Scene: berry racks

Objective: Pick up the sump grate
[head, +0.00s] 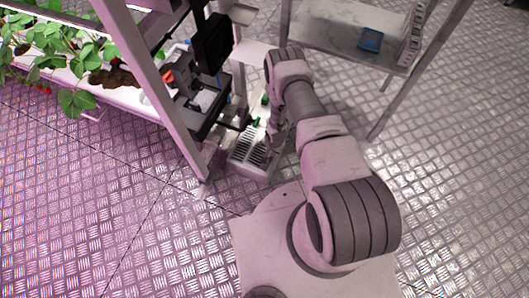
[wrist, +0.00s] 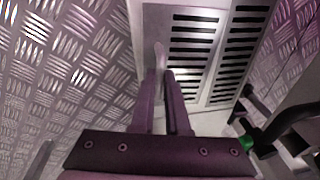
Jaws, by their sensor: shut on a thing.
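The sump grate (wrist: 203,62) is a pale panel with rows of dark slots. It fills the upper middle of the wrist view and shows in the head view (head: 247,158) low beside the rack's post. My gripper (wrist: 161,72) is at the left side of the grate, its two dark fingers close together. They are shut on a pale, narrow upright piece at the grate's left margin, which looks like its handle. In the head view my arm hides the fingertips. I cannot tell whether the grate is raised.
A rack with strawberry plants (head: 75,100) stands at the left. Dark equipment (head: 205,100) is close to the grate. Dark fittings with a green part (wrist: 246,142) are right of my gripper. A shelf (head: 335,45) holds a blue tray (head: 370,39). The metal floor (head: 110,225) is open in front.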

